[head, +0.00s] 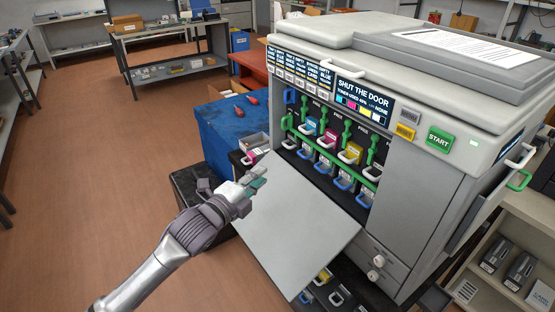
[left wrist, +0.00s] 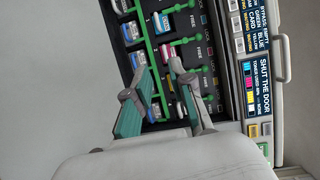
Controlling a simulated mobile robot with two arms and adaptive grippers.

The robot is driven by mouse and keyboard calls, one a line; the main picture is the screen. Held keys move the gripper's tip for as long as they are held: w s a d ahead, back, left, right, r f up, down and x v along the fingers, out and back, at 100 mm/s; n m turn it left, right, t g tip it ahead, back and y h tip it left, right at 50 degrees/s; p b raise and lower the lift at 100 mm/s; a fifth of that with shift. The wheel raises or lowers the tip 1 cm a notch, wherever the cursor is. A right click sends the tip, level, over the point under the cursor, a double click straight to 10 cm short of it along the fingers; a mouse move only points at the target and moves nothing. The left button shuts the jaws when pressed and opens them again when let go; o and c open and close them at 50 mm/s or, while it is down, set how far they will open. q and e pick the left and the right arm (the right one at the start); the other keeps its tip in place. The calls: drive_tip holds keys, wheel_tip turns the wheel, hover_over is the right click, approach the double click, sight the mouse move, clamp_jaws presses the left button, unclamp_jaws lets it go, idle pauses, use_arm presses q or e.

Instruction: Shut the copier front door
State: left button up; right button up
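The copier (head: 430,150) stands at the right with its front open. Its front door (head: 295,225) is a pale grey panel folded down and outward below the toner bay, sloping toward the camera. Inside the bay (head: 330,150) are coloured cartridges with white and blue handles and green levers. The display (head: 364,98) reads "SHUT THE DOOR". My left gripper (head: 256,182) is by the door's upper left edge; contact cannot be told. In the left wrist view its fingers (left wrist: 157,78) are apart with nothing between them, and the bay shows beyond. My right gripper is not in view.
A blue-covered table (head: 226,135) with red-handled tools and a tray (head: 250,150) stands left of the copier. Dark boxes with cartridges (head: 335,295) sit under the door. A shelf (head: 510,225) stands at the right. The floor at left is clear.

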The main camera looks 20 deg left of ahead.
use_arm(q)
drive_tip(key=p+x, duration=0.1)
drive_tip(key=x, duration=0.8)
drive_tip(key=shift+w+d, duration=0.15)
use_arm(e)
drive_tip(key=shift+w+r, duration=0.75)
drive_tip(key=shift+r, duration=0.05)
use_arm(q)
clamp_jaws()
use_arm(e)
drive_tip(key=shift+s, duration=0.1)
use_arm(q)
unclamp_jaws()
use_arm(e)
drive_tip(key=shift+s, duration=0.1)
use_arm(q)
drive_tip(key=f+v, duration=0.1)
drive_tip(key=v, duration=1.1)
drive_tip(key=shift+r, duration=0.5)
